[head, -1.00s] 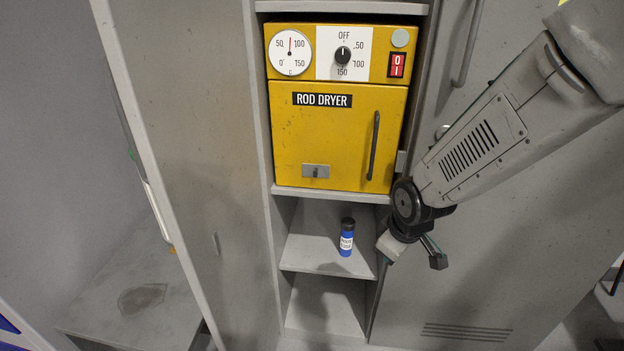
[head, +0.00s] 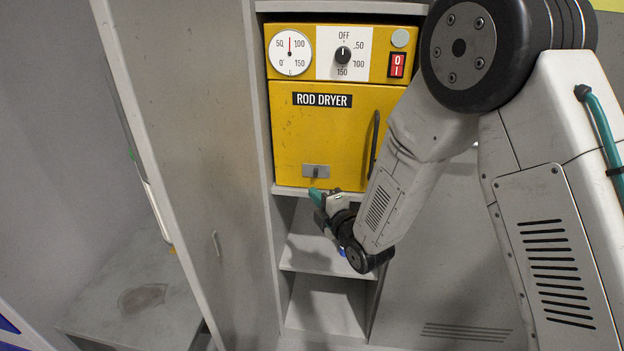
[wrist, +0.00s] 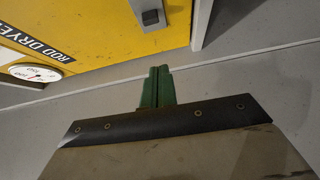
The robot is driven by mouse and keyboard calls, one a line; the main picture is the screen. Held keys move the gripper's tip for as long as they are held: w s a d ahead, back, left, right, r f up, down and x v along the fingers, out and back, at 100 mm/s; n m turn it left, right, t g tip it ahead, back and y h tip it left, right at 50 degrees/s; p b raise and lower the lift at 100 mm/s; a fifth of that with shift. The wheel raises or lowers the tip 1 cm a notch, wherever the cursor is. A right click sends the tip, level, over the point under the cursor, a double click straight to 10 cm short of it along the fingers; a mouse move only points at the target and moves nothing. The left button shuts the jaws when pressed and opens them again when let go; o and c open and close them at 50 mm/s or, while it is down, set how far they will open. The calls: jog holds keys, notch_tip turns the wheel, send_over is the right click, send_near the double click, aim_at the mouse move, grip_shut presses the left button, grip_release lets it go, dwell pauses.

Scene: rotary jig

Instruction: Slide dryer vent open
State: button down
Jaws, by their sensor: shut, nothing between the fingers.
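The yellow rod dryer (head: 300,130) sits in the grey cabinet, with its door closed. Its vent (head: 316,171) is a small grey plate with a dark knob, low on the door; the knob is near the plate's middle. The vent also shows in the wrist view (wrist: 151,15) at the top edge. My gripper (head: 314,194) is just below the vent, in front of the shelf edge, apart from the knob. In the wrist view its green fingers (wrist: 158,86) are together and empty, pointing toward the dryer.
The dryer's dark vertical door handle (head: 374,142) is right of the vent, partly behind my arm. The open cabinet door (head: 185,150) stands at left.

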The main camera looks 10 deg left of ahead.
aim_at(304, 170)
jog(key=shift+w, duration=0.1)
dwell(0.3)
jog(key=x, duration=1)
jog(key=shift+w+a, duration=0.1)
jog(key=d, duration=0.3)
jog(key=shift+d, duration=0.1)
jog(key=shift+s+d, duration=0.25)
jog(key=shift+d, duration=0.3)
